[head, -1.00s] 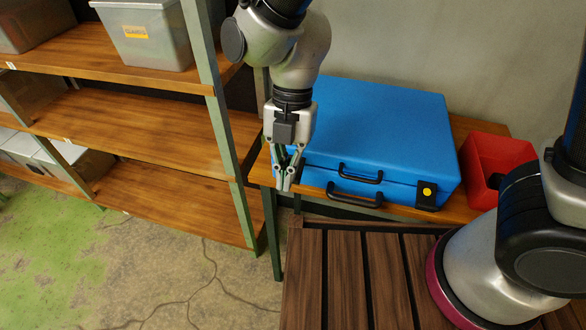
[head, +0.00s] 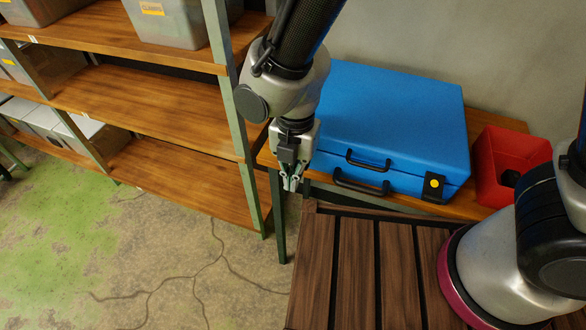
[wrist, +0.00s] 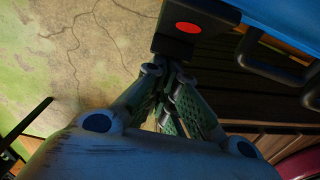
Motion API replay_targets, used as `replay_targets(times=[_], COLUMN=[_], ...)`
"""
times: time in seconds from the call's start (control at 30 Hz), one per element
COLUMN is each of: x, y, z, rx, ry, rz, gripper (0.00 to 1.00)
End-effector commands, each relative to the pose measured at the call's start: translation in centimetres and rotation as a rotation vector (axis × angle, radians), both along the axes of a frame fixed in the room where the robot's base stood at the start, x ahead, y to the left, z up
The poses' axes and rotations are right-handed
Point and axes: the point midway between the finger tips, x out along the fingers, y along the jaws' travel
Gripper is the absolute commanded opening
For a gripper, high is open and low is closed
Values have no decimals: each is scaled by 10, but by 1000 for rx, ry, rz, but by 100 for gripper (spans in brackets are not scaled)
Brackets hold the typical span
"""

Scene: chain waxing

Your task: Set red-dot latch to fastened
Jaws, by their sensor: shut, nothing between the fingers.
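The blue case (head: 395,115) lies closed on a wooden table. The latch with the red dot (wrist: 188,27) shows in the wrist view as a black plate at the case's edge. In the head view it is hidden behind my gripper. My gripper (head: 290,186) is shut and empty at the case's front left corner. In the wrist view the fingertips (wrist: 160,70) are close below the latch plate; I cannot tell whether they touch it. Whether the plate lies fully flat is unclear. A second black latch with a yellow dot (head: 434,184) sits at the case's front right.
Two black handles, an upper (head: 367,161) and a lower (head: 361,187), are on the case's front. A red bin (head: 512,160) stands to its right. A wooden shelf unit (head: 150,105) with a green post is close on the left. A slatted surface (head: 355,260) lies in front.

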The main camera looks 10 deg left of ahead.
Motion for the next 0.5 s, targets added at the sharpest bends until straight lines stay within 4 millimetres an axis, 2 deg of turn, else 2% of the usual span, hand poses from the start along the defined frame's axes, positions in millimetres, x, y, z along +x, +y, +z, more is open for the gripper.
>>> replay_targets(times=[0.5], x=[6], y=[-1], z=[-9], rx=[1], ry=[0], rz=[0], gripper=[0])
